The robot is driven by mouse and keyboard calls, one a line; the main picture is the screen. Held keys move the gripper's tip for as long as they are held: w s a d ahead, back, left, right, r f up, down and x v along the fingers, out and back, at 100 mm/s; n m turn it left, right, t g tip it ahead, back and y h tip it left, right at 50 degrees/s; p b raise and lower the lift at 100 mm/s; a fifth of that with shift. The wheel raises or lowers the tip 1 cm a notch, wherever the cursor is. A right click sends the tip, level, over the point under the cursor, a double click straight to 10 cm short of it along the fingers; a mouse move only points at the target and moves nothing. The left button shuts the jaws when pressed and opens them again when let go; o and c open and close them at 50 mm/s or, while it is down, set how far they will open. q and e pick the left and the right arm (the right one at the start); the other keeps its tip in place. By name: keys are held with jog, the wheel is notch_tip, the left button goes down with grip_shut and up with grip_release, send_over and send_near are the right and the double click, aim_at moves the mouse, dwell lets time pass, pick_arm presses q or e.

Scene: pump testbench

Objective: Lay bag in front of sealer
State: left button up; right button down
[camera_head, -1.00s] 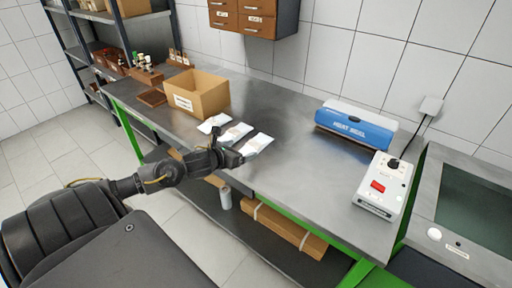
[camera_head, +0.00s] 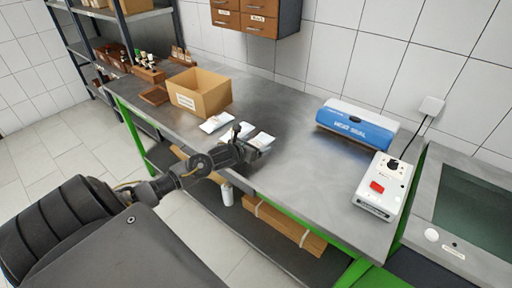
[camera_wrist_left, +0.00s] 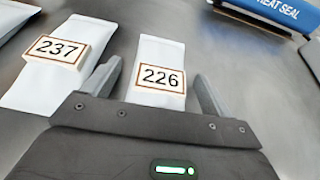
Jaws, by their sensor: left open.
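Several white bags lie in a row on the metal bench. The nearest bag (camera_head: 262,140), labelled 226, also shows in the left wrist view (camera_wrist_left: 162,55). My left gripper (camera_head: 250,147) is open, with its fingers on either side of the lower part of that bag; I cannot tell whether they touch it. The bag labelled 237 (camera_wrist_left: 55,60) lies to its left. A third bag (camera_head: 214,122) lies further left. The blue heat sealer (camera_head: 358,128) stands at the back right of the bench, and its edge shows in the left wrist view (camera_wrist_left: 265,15). My right gripper is not in view.
A cardboard box (camera_head: 200,95) stands behind the bags. A white control box (camera_head: 384,187) with a red switch stands at the bench's right end. The bench top (camera_head: 310,180) between the bags and the sealer is clear.

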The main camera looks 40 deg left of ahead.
pick_arm(q)
jog(key=c, duration=1.3)
jog(key=shift+o, duration=0.2)
jog(key=shift+r, duration=0.1)
